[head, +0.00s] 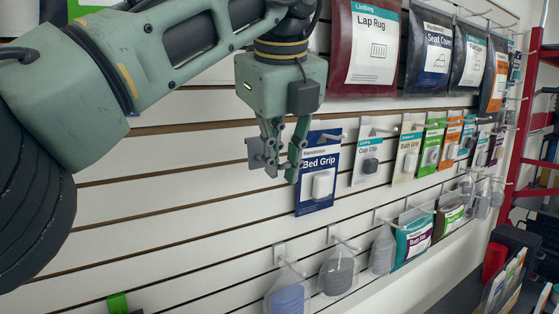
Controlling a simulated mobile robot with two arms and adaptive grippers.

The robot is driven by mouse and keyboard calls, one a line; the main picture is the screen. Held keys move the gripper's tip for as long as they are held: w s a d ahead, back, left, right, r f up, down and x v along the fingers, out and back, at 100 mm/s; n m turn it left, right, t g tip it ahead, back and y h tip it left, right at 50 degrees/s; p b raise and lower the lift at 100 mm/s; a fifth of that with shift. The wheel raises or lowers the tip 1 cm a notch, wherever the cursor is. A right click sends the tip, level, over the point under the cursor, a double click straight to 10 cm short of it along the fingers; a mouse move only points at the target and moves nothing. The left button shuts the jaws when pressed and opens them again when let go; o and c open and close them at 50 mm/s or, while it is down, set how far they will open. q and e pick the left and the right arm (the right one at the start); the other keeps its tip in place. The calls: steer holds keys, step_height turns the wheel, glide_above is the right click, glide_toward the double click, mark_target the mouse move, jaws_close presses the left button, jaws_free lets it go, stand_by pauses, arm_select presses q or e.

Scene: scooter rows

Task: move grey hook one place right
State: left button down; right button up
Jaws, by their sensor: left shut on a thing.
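My left gripper (284,164) hangs in front of the slatted wall, its fingers pointing down. It is shut on a small grey piece with a flat plate (259,154), which looks like the grey hook; the fingers hide part of it. The piece is just left of the blue Bed Grip pack (319,187), and the gripper overlaps that pack's left edge. I cannot tell whether the plate touches the wall. My right gripper is not in view.
Right of the Bed Grip pack hang a Cup Clip pack (369,160), a Bath Grip pack (407,160) and several more. A Lap Rug pack (365,50) hangs above. Clear bags (338,272) hang below. A red rack (520,120) stands right.

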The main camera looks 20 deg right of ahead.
arm_select(q)
steer(key=shift+r, duration=0.15)
steer(key=shift+w+a+r, duration=0.2)
steer(key=shift+w+a, duration=0.5)
steer(key=shift+a, duration=0.2)
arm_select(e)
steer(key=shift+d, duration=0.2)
